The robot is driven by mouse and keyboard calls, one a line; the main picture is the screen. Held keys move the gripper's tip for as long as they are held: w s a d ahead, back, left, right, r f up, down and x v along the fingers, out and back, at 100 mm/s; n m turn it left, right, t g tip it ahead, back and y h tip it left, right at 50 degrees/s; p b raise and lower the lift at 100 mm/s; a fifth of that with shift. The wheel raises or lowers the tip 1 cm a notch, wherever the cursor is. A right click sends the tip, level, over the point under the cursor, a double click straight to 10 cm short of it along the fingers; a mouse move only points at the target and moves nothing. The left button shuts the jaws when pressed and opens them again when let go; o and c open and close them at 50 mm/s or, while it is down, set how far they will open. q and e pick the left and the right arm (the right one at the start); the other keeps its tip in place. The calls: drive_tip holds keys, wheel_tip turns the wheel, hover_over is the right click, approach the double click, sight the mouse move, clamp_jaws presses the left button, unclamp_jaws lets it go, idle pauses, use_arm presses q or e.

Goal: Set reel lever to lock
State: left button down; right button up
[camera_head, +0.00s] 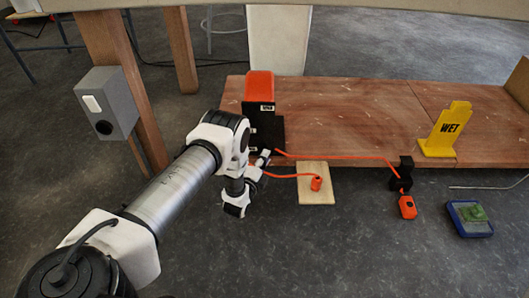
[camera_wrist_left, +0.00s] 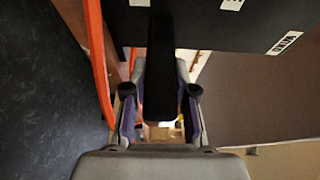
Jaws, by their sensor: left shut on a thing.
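The reel (camera_head: 260,86) is an orange and black unit on the wooden bench, with small white labels on its black front. My left gripper (camera_head: 264,158) is at the lower front of the reel. In the left wrist view a black bar, which looks like the reel lever (camera_wrist_left: 160,70), lies between the fingers of my left gripper (camera_wrist_left: 160,95), and they are shut on it. The reel's black face (camera_wrist_left: 225,25) is just beyond, with a white label at its lower right corner. The lever is mostly hidden in the head view. My right gripper is not in view.
Orange cable (camera_head: 340,156) runs right from the reel to a black holder (camera_head: 401,175) with an orange connector (camera_head: 407,207). Another orange plug (camera_head: 316,184) is over a pale board (camera_head: 314,196). A yellow WET sign (camera_head: 446,130) and a blue-green device (camera_head: 469,218) are right.

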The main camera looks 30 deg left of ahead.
use_arm(q)
drive_tip(key=shift+f, duration=0.5)
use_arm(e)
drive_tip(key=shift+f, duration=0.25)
use_arm(q)
drive_tip(key=c, duration=0.9)
unclamp_jaws()
drive_tip(key=shift+f, duration=0.15)
drive_tip(key=s, duration=0.4)
drive_tip(key=s+d, duration=0.1)
drive_tip(key=s, duration=0.3)
drive_tip(key=s+d, duration=0.1)
drive_tip(key=s, duration=0.2)
drive_tip(key=shift+s, duration=0.4)
